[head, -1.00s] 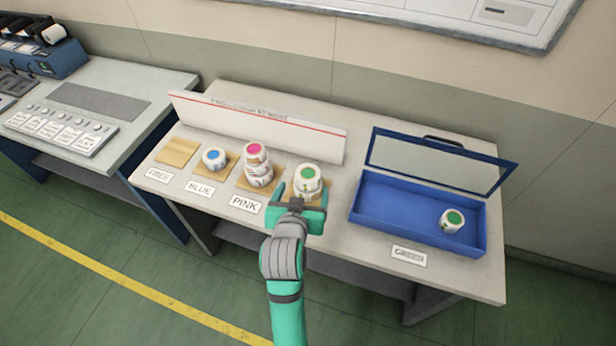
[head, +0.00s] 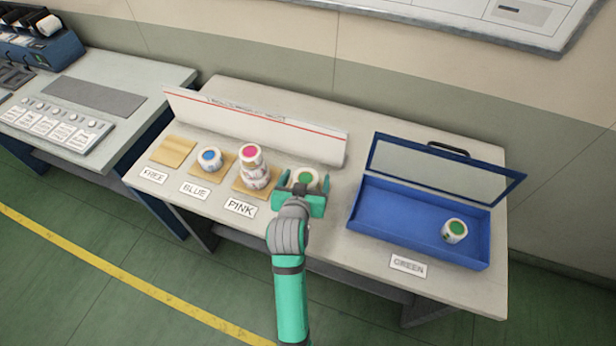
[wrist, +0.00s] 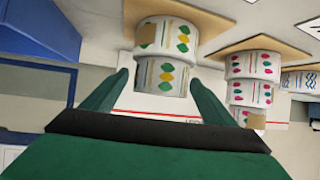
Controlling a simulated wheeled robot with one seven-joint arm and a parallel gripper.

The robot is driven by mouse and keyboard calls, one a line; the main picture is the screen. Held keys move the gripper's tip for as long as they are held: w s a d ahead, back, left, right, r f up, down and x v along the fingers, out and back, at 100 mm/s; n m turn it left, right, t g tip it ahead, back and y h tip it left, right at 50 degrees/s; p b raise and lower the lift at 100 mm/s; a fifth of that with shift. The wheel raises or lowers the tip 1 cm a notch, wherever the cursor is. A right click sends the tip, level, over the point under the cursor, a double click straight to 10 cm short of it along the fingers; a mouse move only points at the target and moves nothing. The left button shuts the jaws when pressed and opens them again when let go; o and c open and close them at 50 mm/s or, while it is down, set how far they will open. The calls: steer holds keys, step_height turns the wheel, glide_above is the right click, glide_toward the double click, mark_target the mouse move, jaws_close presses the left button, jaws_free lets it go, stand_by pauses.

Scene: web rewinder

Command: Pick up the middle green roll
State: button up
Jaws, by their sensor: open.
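My gripper (head: 301,186) is open at the front of the green stack, and it hides most of the stack in the head view. The stack's top roll, with a green centre (head: 306,177), shows just above the jaws. In the wrist view, which looks upside down, two white rolls with green and yellow marks show: one nearer the wooden pad (wrist: 178,36) and one farther from it (wrist: 165,76). The open fingers (wrist: 160,78) stand on either side of the farther one, with gaps. I cannot tell how deep they reach. Another green-centred roll (head: 454,230) lies in the blue box.
A pink stack (head: 254,168) stands close left of my gripper, with a blue roll (head: 209,158) and an empty wooden pad (head: 173,151) beyond. The open blue box (head: 376,215) is to the right. A white upright panel (head: 250,128) stands behind the rolls.

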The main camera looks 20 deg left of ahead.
steer(key=shift+s, duration=0.2)
steer(key=c, duration=1)
steer(key=shift+w, duration=0.1)
steer(key=shift+c, duration=1)
steer(key=shift+w+r, duration=0.1)
steer(key=shift+r, duration=0.1)
